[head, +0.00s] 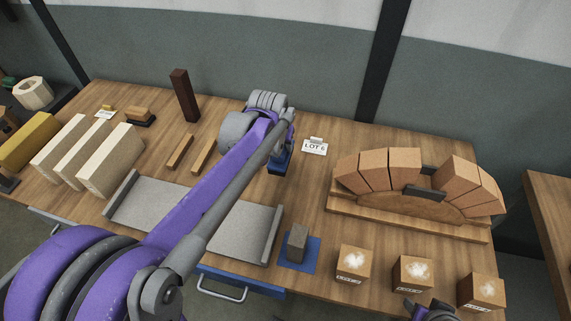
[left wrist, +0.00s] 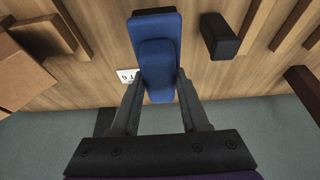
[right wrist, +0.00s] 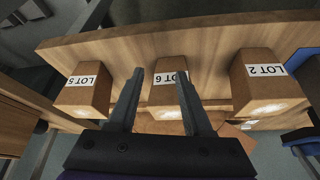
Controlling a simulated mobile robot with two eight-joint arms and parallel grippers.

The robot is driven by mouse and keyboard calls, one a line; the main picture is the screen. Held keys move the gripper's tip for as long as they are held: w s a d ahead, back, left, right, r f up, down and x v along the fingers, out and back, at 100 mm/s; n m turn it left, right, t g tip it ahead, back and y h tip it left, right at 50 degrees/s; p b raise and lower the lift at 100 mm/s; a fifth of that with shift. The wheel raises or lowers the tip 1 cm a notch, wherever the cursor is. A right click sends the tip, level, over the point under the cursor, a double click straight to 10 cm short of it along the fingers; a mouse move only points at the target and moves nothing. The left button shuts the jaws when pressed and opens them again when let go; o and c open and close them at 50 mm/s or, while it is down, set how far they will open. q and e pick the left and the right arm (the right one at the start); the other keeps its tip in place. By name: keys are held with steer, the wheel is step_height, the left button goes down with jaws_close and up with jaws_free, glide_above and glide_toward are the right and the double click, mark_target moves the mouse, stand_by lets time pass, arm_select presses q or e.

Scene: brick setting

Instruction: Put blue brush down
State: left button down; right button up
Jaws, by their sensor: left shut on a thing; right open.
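The blue brush (head: 279,163) is at the end of my left arm, near the back middle of the bench, left of the LOT 6 card (head: 315,147). In the left wrist view the blue brush (left wrist: 155,30) sits between the fingers of my left gripper (left wrist: 157,90), which is shut on its handle. I cannot tell whether the brush touches the bench (head: 300,190). My right gripper (right wrist: 160,85) is open, over the front right edge, with a LOT 6 block (right wrist: 169,85) showing between its fingers.
A brick arch (head: 390,170) stands on a wooden base at right. Several lot blocks (head: 413,272) line the front edge. A grey block (head: 298,240) is on a blue mat (head: 299,262). A dark post (head: 184,95) stands behind. A grey tray (head: 245,232) lies under my left arm.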

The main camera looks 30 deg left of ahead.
mark_target(276, 156)
arm_select(q)
steer(key=f, duration=0.3)
steer(key=shift+s+f, duration=0.1)
steer(key=shift+s, duration=0.1)
steer(key=shift+w+f+b, duration=0.1)
steer(key=shift+f+b, duration=0.2)
steer(key=shift+f, duration=2)
steer(key=shift+f, duration=0.15)
steer(key=shift+c, duration=2)
jaws_free()
steer(key=shift+r, duration=0.25)
steer(key=p+v, duration=0.1)
steer(key=v, duration=1)
steer(key=shift+r, duration=0.4)
steer(key=shift+s+f, duration=0.1)
steer(key=shift+s, duration=0.2)
